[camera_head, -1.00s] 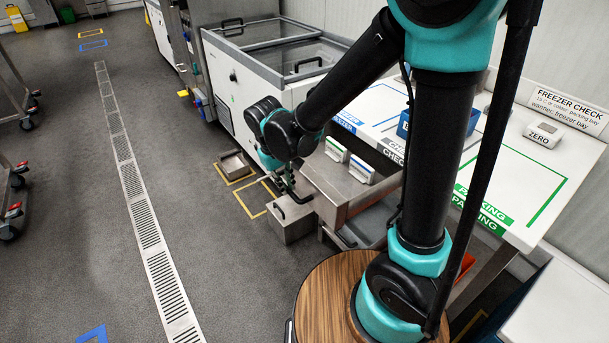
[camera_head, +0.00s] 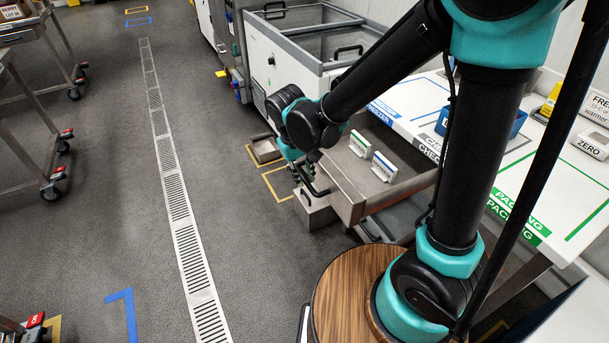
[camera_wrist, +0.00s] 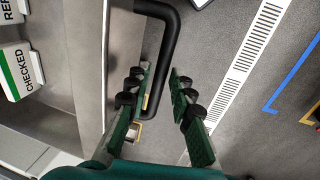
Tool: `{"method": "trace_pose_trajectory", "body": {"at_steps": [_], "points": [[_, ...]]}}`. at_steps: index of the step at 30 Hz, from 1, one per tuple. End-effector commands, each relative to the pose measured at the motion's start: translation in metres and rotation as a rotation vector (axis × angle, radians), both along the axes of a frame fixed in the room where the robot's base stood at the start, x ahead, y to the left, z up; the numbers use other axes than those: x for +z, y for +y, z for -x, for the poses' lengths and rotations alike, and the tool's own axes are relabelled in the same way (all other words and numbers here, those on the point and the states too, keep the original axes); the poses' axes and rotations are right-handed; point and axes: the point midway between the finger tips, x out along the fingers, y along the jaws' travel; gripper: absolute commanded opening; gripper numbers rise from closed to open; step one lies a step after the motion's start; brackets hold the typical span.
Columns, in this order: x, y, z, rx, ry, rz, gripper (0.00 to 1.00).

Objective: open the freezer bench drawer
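The freezer bench drawer (camera_head: 345,190) is a steel drawer standing out from under the white bench top, so its inside shows. In the wrist view its steel front wall (camera_wrist: 88,70) runs down the left of the handle. The black bar handle (camera_wrist: 168,60) reaches down between the two fingers of my gripper (camera_wrist: 163,75). The fingers stand apart, with floor showing between the bar and the right finger. The bar lies close to the left finger; I cannot tell whether they touch. In the head view my gripper is at the drawer front, its fingers partly hidden.
A green-edged card (camera_head: 360,143) and a blue-edged card (camera_head: 384,166) stand in the drawer. A grey box (camera_head: 318,213) is on the floor below the handle. A chest freezer (camera_head: 300,60) stands behind. The floor left of the drain strip (camera_head: 180,205) is mostly clear.

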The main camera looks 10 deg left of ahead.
Motion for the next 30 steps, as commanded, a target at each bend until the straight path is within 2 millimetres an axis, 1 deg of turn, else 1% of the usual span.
{"method": "trace_pose_trajectory", "body": {"at_steps": [7,11,14,24,27,30], "points": [[0.003,0.0,0.001,0.0,0.0,0.0,0.22],[0.014,0.002,0.002,0.001,0.0,0.0,0.22],[0.029,0.004,0.004,0.001,0.0,0.0,0.22],[0.089,0.013,0.011,0.001,0.0,0.0,0.22],[0.102,0.016,0.012,0.001,0.0,0.0,0.22],[0.111,0.017,0.013,0.0,0.0,0.0,0.22]]}}
